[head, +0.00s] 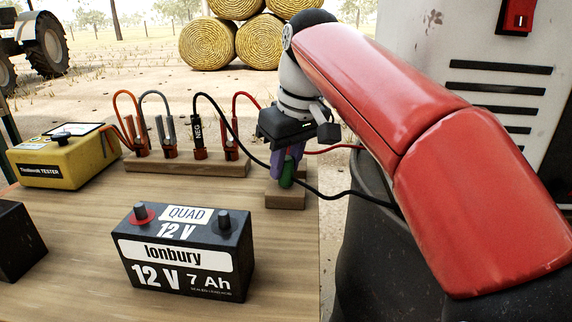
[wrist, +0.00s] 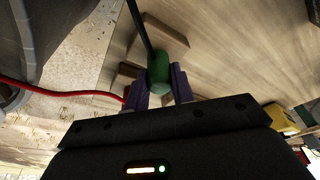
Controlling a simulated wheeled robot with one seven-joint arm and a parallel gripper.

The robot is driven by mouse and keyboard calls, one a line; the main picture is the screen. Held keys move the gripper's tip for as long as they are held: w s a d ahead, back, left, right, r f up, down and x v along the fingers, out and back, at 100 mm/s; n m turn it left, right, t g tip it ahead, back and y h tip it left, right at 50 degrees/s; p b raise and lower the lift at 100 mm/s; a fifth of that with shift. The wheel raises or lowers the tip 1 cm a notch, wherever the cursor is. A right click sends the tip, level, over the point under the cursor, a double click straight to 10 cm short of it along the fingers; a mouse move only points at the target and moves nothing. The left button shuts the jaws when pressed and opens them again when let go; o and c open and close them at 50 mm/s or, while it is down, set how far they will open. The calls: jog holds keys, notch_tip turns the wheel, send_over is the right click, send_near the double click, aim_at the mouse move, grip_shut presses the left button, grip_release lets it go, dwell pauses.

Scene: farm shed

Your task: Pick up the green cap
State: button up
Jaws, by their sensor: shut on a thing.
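The green cap (wrist: 158,72) is between the two purple fingers of my gripper (wrist: 161,88) in the wrist view. In the head view the green cap (head: 287,172) shows below the fingertips of my gripper (head: 286,162), over a small wooden block (head: 285,200) near the table's right edge. My gripper is shut on the cap. I cannot tell whether the cap touches the block. A dark rod or cable runs up from the cap in the wrist view.
A black 12 V battery (head: 184,252) stands at the table's front. A wooden rack (head: 185,164) holds several clamps with orange, grey, black and red cables. A yellow tester (head: 66,160) is at the left. Black and red cables pass near my gripper. The table's right edge is close by.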

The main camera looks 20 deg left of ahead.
notch_tip(320, 180, up, 8)
jog(key=p, duration=0.3)
jog(key=shift+f, duration=0.25)
jog(key=shift+r, duration=0.9)
